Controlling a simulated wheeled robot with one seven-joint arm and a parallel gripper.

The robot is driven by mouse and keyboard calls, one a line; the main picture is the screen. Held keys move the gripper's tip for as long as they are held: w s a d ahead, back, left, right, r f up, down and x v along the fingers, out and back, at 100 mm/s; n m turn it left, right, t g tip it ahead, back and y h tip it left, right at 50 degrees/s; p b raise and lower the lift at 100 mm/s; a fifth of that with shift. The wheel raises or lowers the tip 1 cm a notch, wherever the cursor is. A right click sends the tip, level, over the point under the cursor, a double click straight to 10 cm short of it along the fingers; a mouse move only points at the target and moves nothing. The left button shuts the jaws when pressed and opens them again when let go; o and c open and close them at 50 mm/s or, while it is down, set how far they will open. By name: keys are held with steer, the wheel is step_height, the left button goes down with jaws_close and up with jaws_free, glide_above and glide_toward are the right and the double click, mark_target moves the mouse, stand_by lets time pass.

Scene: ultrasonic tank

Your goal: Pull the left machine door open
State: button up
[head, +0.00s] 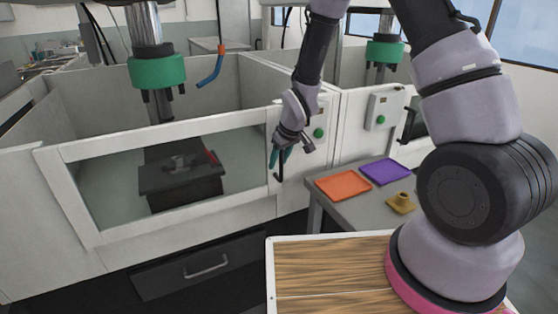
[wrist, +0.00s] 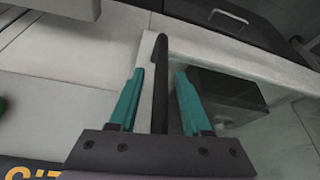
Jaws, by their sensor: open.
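The left machine door (head: 150,143) is a white frame with a large clear window, and it looks closed. Its dark vertical handle (head: 280,175) is at the door's right edge. My gripper (head: 279,156) is at this handle, with teal fingers. In the wrist view the door's white frame and window (wrist: 225,112) lie behind the fingers. The dark handle (wrist: 161,85) stands between the two open fingers (wrist: 160,76), with a visible gap on each side. I see no contact with it.
A grey table to the right holds an orange tray (head: 343,185), a purple tray (head: 385,171) and a yellow piece (head: 401,203). A dark drawer with a metal handle (head: 206,267) is below the door. A control box with a green button (head: 383,108) is on the right machine.

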jaws_close()
stand_by(1.3)
